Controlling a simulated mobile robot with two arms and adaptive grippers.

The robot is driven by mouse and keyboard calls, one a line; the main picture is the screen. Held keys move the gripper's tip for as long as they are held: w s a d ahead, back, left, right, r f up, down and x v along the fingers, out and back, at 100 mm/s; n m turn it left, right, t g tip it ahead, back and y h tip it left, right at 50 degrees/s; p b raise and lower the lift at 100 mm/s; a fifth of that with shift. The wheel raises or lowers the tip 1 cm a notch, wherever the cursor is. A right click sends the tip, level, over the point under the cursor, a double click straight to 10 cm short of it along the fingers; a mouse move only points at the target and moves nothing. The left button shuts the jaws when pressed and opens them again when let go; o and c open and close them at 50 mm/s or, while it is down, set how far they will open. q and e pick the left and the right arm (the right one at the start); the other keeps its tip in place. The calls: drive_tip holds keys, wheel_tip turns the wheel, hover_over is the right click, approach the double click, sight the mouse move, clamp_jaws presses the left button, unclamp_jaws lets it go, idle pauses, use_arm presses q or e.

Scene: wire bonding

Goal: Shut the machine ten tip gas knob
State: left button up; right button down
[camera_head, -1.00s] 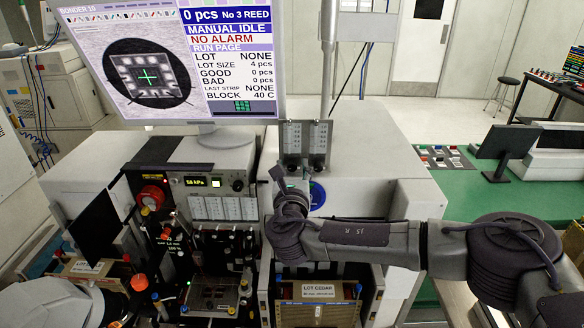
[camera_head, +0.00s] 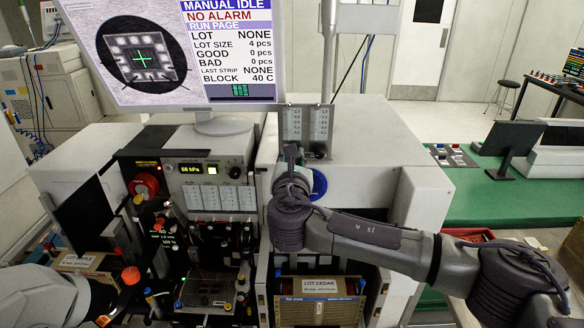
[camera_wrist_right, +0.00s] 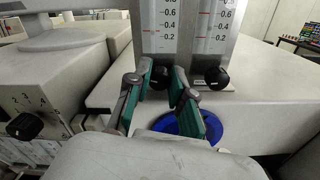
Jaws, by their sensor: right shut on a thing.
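A grey flow-meter panel (camera_head: 306,126) stands on the machine under the monitor. In the right wrist view it carries two scaled tubes, each with a red mark, and a black knob below each: a left knob (camera_wrist_right: 160,77) and a right knob (camera_wrist_right: 216,78). My right gripper (camera_wrist_right: 163,74) has its green-padded fingers on either side of the left knob and is shut on it. It also shows in the head view (camera_head: 291,152), at the panel's lower left. The knob labels cannot be read.
The monitor (camera_head: 190,50) stands behind and left of the panel, reading MANUAL IDLE, NO ALARM. A blue disc (camera_wrist_right: 198,126) is just below my right fingers. A black selector knob (camera_wrist_right: 25,126) is at left. A green bench (camera_head: 470,190) lies to the right.

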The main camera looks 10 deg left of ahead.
drive_tip(key=c, duration=1)
unclamp_jaws()
drive_tip(key=s, duration=0.4)
drive_tip(key=s+d, duration=0.1)
drive_tip(key=s, duration=0.3)
drive_tip(key=s+d, duration=0.1)
drive_tip(key=s, duration=0.2)
drive_tip(key=shift+s+d, duration=0.2)
drive_tip(key=shift+s, duration=0.2)
